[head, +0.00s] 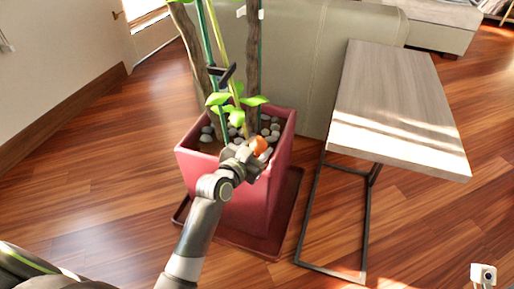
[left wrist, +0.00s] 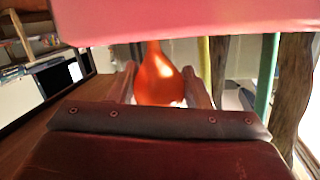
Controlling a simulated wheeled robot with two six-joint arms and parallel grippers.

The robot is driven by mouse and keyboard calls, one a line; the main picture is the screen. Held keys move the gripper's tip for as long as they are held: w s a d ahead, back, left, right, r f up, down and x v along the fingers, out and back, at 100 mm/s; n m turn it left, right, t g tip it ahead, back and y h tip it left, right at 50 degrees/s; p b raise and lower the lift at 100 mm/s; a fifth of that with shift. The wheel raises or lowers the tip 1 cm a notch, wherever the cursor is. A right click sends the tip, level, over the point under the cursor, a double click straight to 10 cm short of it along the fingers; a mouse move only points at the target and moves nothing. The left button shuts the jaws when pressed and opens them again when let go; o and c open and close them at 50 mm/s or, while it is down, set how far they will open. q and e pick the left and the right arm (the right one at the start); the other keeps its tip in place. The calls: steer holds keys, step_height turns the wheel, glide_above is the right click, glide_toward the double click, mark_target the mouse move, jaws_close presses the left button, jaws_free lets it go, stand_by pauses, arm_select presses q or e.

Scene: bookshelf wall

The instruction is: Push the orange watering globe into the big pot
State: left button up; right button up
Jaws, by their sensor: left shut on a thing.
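The big pot (head: 240,205) is a square red planter on a dark red saucer, with grey stones, stakes and a leafy plant in it. The orange watering globe (head: 259,145) shows at the pot's near rim, beside my left gripper (head: 246,155). In the left wrist view the globe (left wrist: 158,76) is a glossy orange bulb between the two fingers of my left gripper (left wrist: 162,88), with a narrow neck at the top. The gripper is shut on it. A pink-red band crosses the top of that view and hides part of the scene. My right gripper is not in view.
A side table (head: 395,100) with a wooden top and dark metal frame stands right of the pot. A beige sofa (head: 300,60) is behind. Green leaves (head: 228,108) and stakes (head: 254,60) rise above the soil. The wooden floor at the left is clear.

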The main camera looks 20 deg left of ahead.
arm_select(q)
steer(key=shift+f+b, duration=0.9)
steer(key=shift+f, duration=0.4)
steer(key=o, duration=1.1)
steer(key=shift+s, duration=0.1)
steer(key=shift+c, duration=0.2)
steer(key=shift+o, duration=0.8)
steer(key=shift+s+r+p, duration=0.2)
steer(key=shift+s+p, duration=0.05)
steer(key=shift+p, duration=0.1)
steer(key=shift+o, duration=0.2)
steer(key=s+a+r+p, duration=0.1)
steer(key=s+r+p, duration=0.1)
steer(key=s, duration=0.3)
steer(key=shift+s+a+r+p, duration=0.2)
steer(key=shift+r+p, duration=0.1)
steer(key=shift+p, duration=0.2)
steer(key=shift+s+a+r, duration=0.1)
steer(key=shift+s, duration=0.25)
